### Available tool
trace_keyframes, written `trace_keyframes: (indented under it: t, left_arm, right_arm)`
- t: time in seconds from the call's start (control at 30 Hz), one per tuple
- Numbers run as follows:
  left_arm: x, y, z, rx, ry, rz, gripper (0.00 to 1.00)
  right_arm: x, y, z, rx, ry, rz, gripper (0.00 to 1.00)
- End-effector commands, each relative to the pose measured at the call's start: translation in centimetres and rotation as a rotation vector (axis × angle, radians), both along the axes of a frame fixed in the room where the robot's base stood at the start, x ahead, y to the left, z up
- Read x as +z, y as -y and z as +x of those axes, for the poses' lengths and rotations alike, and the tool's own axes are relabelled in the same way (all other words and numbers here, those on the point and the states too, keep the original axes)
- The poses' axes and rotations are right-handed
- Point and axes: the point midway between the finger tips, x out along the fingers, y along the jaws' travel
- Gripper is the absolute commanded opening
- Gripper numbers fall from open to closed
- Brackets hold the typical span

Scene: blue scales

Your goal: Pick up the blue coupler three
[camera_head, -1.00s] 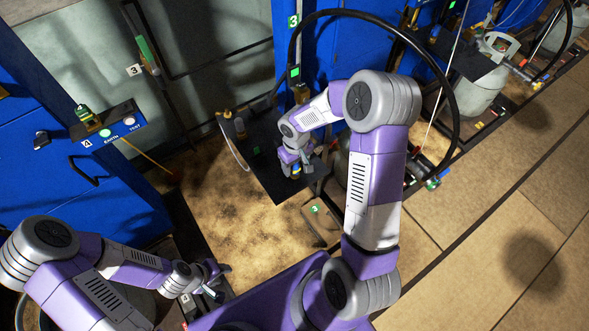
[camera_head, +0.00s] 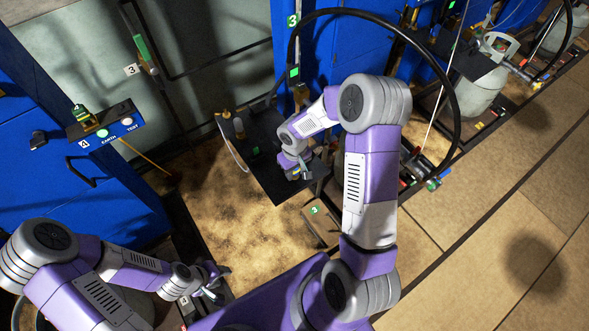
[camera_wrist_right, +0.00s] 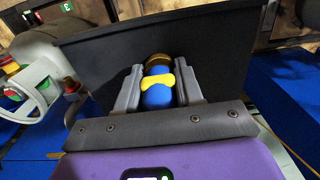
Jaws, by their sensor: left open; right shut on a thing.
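The blue coupler three (camera_wrist_right: 157,97) is a short blue cylinder with a yellow band and a brass-coloured end, seen in the right wrist view. My right gripper (camera_wrist_right: 158,84) is shut on it, one grey finger on each side. In the head view my right gripper (camera_head: 296,173) is over the front part of the black shelf (camera_head: 262,170), and the coupler there is mostly hidden. I cannot tell whether it touches the shelf. My left gripper (camera_head: 214,284) is open and empty at the lower left, away from the shelf.
A brass fitting and a grey cylinder (camera_head: 239,128) stand at the shelf's back left. A black hose (camera_head: 452,85) arches over the right arm. A blue cabinet (camera_head: 60,160) stands at left. A grey gas tank (camera_head: 478,95) is at upper right. The floor at right is clear.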

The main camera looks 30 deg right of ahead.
Motion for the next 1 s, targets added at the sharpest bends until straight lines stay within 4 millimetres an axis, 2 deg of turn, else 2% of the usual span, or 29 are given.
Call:
trace_keyframes:
  t: [0.17,0.4,0.6,0.83,1.0]
  left_arm:
    - [0.4,0.0,0.0,0.000,0.000,0.000,0.43]
    - [2.0,0.0,0.0,0.000,0.000,0.000,0.43]
    - [2.7,0.0,0.0,0.000,0.000,0.000,0.43]
    - [2.9,0.0,0.0,0.000,0.000,0.000,0.43]
    - [2.8,0.0,0.0,0.000,0.000,0.000,0.43]
  right_arm:
    - [1.3,0.0,0.1,-0.001,0.003,-0.001,0.04]
    - [6.2,0.0,0.1,0.000,0.004,-0.001,0.04]
    - [9.2,0.0,0.1,0.000,0.002,-0.001,0.04]
    - [10.1,-0.5,-0.1,-0.001,0.000,0.000,0.04]
    - [9.8,-4.3,-0.8,-0.026,-0.001,0.002,0.04]
